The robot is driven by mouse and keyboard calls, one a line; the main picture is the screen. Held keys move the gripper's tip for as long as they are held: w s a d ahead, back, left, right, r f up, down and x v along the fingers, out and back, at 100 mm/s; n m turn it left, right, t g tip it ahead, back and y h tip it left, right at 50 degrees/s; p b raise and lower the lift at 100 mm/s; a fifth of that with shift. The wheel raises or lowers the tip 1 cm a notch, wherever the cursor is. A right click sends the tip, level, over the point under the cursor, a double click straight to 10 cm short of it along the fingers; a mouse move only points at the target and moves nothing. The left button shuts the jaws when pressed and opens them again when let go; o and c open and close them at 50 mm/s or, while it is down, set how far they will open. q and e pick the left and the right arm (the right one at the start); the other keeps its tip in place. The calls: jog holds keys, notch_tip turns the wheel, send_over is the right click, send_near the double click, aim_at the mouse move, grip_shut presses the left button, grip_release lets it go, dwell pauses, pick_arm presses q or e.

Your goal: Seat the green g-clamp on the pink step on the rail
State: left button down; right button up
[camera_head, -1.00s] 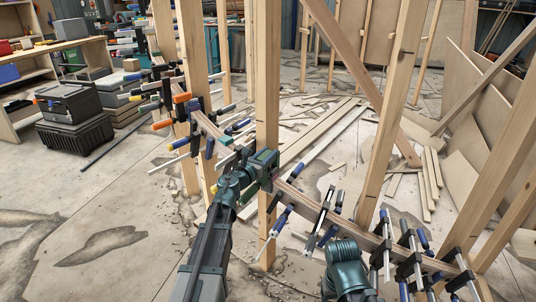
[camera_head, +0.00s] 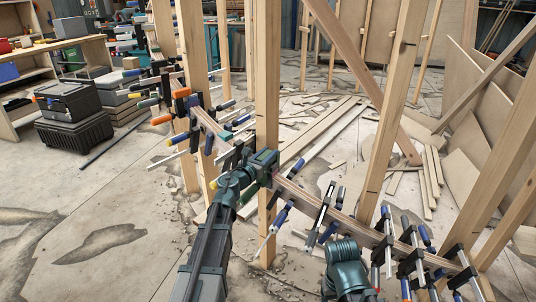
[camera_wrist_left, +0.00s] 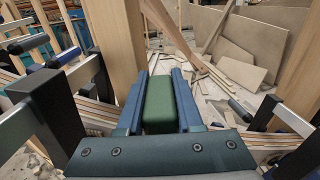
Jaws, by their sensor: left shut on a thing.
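My left gripper (camera_head: 265,168) is beside an upright wooden post at the middle of the curved rail (camera_head: 345,224). In the left wrist view its two blue fingers are shut on a green block, which looks like the handle of the green g-clamp (camera_wrist_left: 158,105). The rest of that clamp is hidden by the gripper, so I cannot tell whether it touches the rail. I cannot clearly make out the pink step in either view. My right gripper is out of view; only part of my right arm shows at the bottom.
Several black clamps with blue handles (camera_head: 322,210) sit along the rail, more of them at its right end (camera_head: 410,258). Orange-handled clamps (camera_head: 182,93) are at the far left part. Wooden posts (camera_head: 266,75) stand close to my gripper. The floor at left is open.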

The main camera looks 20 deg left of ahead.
pick_arm(q)
jog(key=shift+f+b, duration=0.35)
jog(key=shift+f, duration=0.15)
jog(key=shift+f, duration=0.1)
jog(key=shift+f+b, duration=0.45)
jog(key=shift+b, duration=0.1)
jog(key=shift+c, duration=2.4)
grip_release()
jog(key=v, duration=1.4)
